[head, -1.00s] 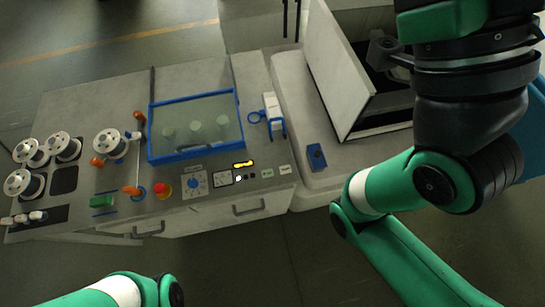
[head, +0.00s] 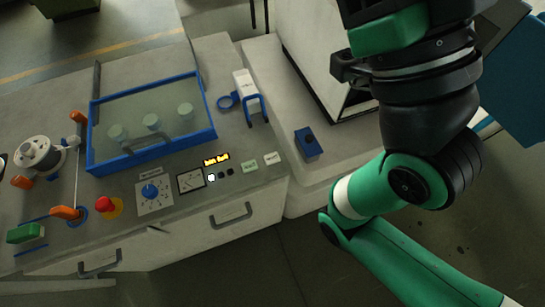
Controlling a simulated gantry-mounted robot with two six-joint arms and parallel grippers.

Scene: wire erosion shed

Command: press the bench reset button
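The bench control panel has a red mushroom button (head: 104,204) on a yellow base, a blue rotary knob (head: 150,190) and a gauge (head: 191,180). An orange-lit display (head: 216,159) sits above several small round lamps or buttons (head: 221,175). To their right are a pale green label plate (head: 249,167) and a white one (head: 272,158); their text is too small to read. My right arm comes in from the right; a dark part that seems to be its gripper (head: 350,70) is high above the open-sided box, mostly hidden by the wrist. My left gripper is out of view.
A blue-framed tray (head: 150,154) holds pale cylinders. A blue holder (head: 254,110) stands beside it. A blue block with a dark button (head: 308,143) sits on the right machine. A wire spool (head: 37,153) and orange-topped levers (head: 66,213) are at left. Drawer handles (head: 231,215) face the floor.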

